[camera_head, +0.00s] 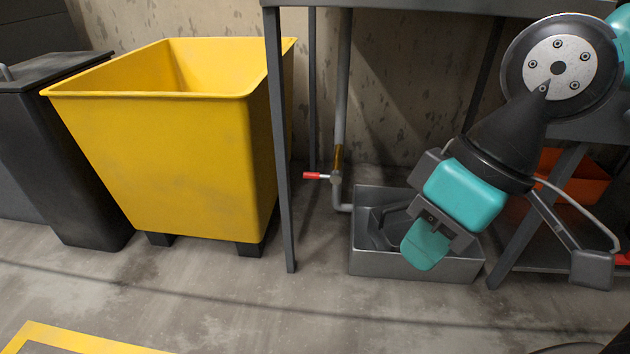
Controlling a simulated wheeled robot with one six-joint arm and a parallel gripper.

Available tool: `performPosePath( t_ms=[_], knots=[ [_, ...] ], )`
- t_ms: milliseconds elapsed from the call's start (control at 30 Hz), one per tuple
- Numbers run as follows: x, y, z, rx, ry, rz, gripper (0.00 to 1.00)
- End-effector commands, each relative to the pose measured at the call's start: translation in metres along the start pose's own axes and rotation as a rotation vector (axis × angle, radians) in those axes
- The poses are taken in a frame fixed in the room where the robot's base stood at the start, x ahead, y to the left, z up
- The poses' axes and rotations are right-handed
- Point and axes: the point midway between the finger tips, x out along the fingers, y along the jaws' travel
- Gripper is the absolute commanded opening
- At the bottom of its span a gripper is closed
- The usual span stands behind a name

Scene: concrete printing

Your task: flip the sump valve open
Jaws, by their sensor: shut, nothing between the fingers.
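The sump valve (336,179) sits on a grey vertical pipe under the table. Its red-tipped lever (313,176) points left, roughly level and crosswise to the pipe. A brass-coloured section (338,157) shows just above the valve. The pipe bends at the bottom toward the grey sump tray (420,268) on the floor. My gripper (424,246) is to the right of the valve and lower, in front of and over the tray. It is shut and empty, apart from the lever. It hides part of the tray's inside.
A table leg (283,150) stands just left of the lever, close to its tip. A yellow skip (170,150) and a dark bin (70,150) stand farther left. An orange crate (578,180) is behind my arm at right. The floor in front is clear.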

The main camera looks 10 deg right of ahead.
Motion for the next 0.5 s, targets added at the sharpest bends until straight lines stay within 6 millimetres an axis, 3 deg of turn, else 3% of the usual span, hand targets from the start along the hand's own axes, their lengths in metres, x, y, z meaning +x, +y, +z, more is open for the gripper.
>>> performPosePath(
  t_ms=[33,300,400,500],
  knots=[
    [-0.023,-0.007,-0.005,0.000,0.001,0.000,0.00],
    [-0.104,-0.032,-0.023,-0.001,0.002,0.000,0.00],
    [-0.120,-0.037,-0.027,-0.001,0.002,0.000,0.00],
    [-0.122,-0.038,-0.027,0.000,0.001,0.000,0.00]
  ],
)
